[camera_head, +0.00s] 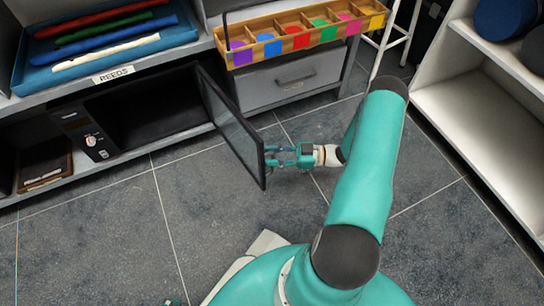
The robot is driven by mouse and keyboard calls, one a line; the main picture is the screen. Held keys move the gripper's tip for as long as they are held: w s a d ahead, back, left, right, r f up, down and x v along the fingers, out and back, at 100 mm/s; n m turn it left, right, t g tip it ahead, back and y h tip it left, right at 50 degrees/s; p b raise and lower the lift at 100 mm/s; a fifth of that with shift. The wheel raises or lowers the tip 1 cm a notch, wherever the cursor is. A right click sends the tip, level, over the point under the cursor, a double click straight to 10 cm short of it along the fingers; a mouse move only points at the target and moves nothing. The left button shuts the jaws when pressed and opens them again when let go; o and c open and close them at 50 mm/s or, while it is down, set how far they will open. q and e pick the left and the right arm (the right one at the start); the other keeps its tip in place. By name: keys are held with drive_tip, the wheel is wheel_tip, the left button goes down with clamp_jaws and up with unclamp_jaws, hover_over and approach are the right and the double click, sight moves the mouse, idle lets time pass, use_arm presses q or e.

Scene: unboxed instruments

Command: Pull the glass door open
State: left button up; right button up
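The glass door (232,122) is a dark framed panel on a black appliance (92,137) on the lower shelf. It stands swung far out from the opening, hinged at the opening's right side. The dark interior (150,108) is exposed. My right gripper (272,156) is at the door's free edge, on its outer side. Its fingers show a gap between them, but their tips meet or pass behind the door edge. I cannot see a handle or whether they grip one. My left gripper is not clearly in view.
A wooden tray (279,49) with coloured compartments sits above a grey drawer (290,80), right of the door. A blue tray (22,72) of coloured tubes is on the upper left shelf. A white shelf (470,110) stands at right. The tiled floor (110,230) is clear.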

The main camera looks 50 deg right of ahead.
drive_tip(key=shift+s, duration=0.1)
drive_tip(key=v, duration=1.2)
idle(0.4)
